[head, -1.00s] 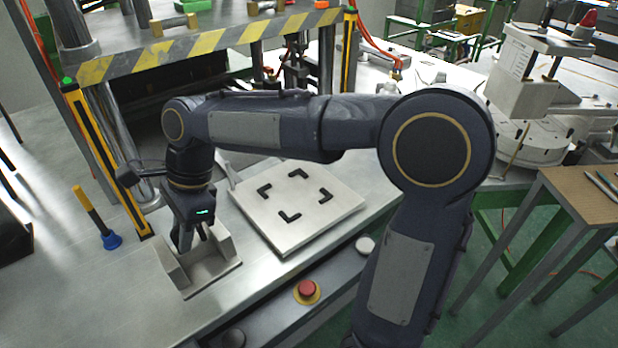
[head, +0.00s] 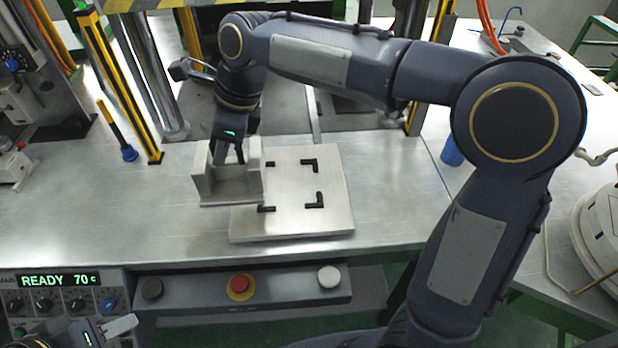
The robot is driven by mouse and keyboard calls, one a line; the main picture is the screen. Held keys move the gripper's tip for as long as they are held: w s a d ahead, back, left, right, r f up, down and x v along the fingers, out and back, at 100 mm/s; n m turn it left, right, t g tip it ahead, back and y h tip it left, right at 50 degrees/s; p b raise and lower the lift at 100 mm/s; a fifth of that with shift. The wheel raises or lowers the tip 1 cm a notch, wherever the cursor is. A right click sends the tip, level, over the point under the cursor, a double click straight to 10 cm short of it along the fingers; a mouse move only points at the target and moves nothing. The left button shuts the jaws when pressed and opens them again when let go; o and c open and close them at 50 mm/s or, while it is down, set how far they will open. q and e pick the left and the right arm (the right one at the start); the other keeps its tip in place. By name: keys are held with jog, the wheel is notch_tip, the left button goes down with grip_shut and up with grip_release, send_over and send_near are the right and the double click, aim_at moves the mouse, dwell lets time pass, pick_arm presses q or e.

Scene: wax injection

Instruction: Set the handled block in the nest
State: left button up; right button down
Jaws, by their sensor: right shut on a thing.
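The handled block (head: 228,189), a grey block with raised side walls, is at the left of the white plate (head: 335,225). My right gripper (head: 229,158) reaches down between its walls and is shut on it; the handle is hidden. The block overlaps the plate's left edge in the picture and appears raised. The nest (head: 291,186) is marked by black corner brackets on the plate; the left ones lie close to the block. My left gripper (head: 118,328) shows only partly at the bottom left, apart from the block; its opening is unclear.
A control panel (head: 60,300) reading READY 70 c is at the lower left. A front strip carries a red button (head: 240,285). Press columns and a yellow-black post (head: 117,83) stand behind the block.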

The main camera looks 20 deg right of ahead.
jog(key=shift+w+d+f+p, duration=0.15)
jog(key=shift+w+d+f, duration=0.9)
jog(key=shift+d+f, duration=1.05)
jog(key=shift+w+d+f+p, duration=0.2)
jog(key=shift+w+d+f, duration=0.8)
jog(key=shift+d+f, duration=1.1)
jog(key=shift+w+d+f+p, duration=0.15)
jog(key=shift+w+d+f, duration=0.9)
jog(key=shift+d+f, duration=1.05)
jog(key=shift+a+f, duration=0.1)
jog(key=shift+f, duration=0.05)
jog(key=shift+f, duration=0.15)
jog(key=c, duration=1.5)
grip_release()
